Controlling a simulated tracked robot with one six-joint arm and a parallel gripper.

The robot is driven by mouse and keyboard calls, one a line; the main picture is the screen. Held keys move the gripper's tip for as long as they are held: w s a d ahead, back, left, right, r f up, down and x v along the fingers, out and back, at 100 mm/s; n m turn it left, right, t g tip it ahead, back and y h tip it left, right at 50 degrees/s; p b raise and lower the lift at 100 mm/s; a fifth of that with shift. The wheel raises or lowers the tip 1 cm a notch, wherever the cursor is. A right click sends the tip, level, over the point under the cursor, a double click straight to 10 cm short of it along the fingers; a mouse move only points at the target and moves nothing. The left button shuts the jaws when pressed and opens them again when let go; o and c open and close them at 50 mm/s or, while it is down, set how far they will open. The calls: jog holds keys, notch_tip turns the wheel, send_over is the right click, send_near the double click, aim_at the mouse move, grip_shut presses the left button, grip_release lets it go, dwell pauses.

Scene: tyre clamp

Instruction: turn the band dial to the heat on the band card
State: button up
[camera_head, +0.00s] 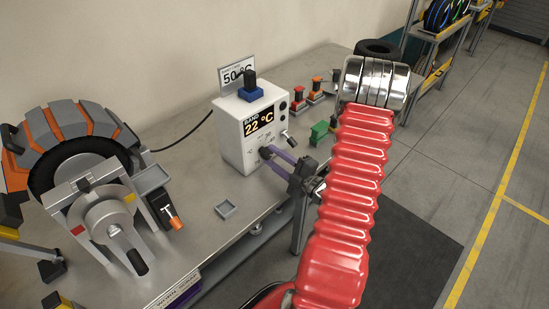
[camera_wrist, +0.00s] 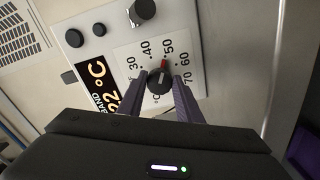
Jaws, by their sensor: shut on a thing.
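The white control box (camera_head: 232,140) stands on the bench, and its display (camera_head: 259,121) reads "BAND 22 °C". The band card (camera_head: 228,77) stands behind the box and reads 50 °C, partly covered by a blue and black part. The band dial (camera_wrist: 159,81) is a dark round knob with a red pointer, on a scale marked 30 to 70. The pointer is at about the 50 mark. My gripper (camera_wrist: 159,88) has its two purple fingers on either side of the dial, shut on it. In the head view my gripper (camera_head: 266,152) reaches the box's front, hiding the dial.
A tyre in a clamp (camera_head: 70,135) fills the left of the bench.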

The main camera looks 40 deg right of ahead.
jog(key=shift+f+m, duration=0.15)
jog(key=shift+m, duration=0.55)
jog(key=o, duration=1)
jog(key=shift+o, duration=0.2)
jog(key=shift+s, duration=0.15)
jog(key=s, duration=1.3)
jog(key=shift+s+d, duration=0.15)
jog(key=shift+s, duration=0.15)
